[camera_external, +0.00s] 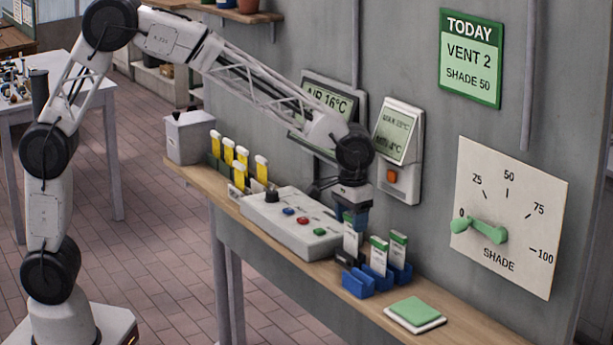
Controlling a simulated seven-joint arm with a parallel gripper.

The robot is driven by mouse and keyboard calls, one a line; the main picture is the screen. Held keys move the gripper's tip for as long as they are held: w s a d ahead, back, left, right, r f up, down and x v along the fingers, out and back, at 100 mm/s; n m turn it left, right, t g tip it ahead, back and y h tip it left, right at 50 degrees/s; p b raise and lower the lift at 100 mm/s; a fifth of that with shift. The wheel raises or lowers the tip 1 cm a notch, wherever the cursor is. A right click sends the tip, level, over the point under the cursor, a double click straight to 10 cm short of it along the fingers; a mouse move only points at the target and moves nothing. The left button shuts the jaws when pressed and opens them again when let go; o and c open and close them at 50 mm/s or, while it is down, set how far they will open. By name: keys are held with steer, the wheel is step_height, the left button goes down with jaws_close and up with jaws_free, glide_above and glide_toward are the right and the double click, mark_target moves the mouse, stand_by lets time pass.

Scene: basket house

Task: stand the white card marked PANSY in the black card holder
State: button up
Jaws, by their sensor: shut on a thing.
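My gripper (353,222), with blue fingers, points down over the shelf and is shut on the top of a white card (352,241). The card hangs upright, and its lettering is too small to read. A small black card holder (346,259) is at the card's lower end. I cannot tell whether the card's bottom edge is in the holder's slot or just above or behind it. Two more white cards with green tops, a nearer one (378,258) and one farther right (398,250), stand upright in blue holders; their names are unreadable too.
An empty-looking blue holder (358,284) stands in front of the cards. A grey control box (290,224) with knobs is close on the left. A green pad (415,310) lies to the right on the wooden shelf (465,334). The wall with display panels (398,145) is close behind.

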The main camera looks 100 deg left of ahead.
steer(key=shift+f, duration=0.4)
stand_by(0.5)
steer(key=o, duration=1)
steer(key=shift+o, duration=0.2)
steer(key=shift+r, duration=0.15)
steer(key=shift+r, duration=3.35)
